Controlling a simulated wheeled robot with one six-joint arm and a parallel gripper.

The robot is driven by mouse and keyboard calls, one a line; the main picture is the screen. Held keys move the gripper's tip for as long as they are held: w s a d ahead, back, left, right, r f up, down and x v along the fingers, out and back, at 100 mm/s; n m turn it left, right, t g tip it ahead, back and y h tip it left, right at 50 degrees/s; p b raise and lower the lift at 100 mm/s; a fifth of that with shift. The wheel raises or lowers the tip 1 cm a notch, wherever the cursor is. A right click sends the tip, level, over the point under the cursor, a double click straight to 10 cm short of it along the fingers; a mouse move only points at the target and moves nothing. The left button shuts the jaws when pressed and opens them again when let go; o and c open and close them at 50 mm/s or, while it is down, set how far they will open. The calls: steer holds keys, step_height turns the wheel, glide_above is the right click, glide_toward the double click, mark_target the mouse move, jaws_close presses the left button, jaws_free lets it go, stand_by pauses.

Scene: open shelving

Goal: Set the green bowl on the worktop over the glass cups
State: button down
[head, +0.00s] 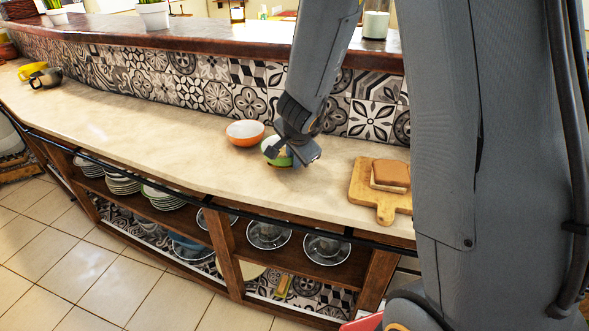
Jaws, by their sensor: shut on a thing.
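The green bowl (272,146) is at my gripper (291,156), which is shut on it; the gripper hides part of the bowl. The bowl is low at the worktop (180,140), but I cannot tell whether it touches the surface. Glass cups on saucers (268,233) stand on the shelf under the worktop, below and in front of the gripper. More glassware (326,248) stands to their right on the same shelf.
An orange bowl (244,133) stands just left of the green bowl. A wooden board (385,212) with bread-like slices lies to the right. Stacked plates (165,197) fill the shelf at left. A tiled wall (200,90) rises behind.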

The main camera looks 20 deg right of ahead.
steer(key=shift+f+b, duration=0.65)
steer(key=shift+f, duration=0.4)
steer(key=shift+f, duration=0.15)
steer(key=c, duration=2)
jaws_free()
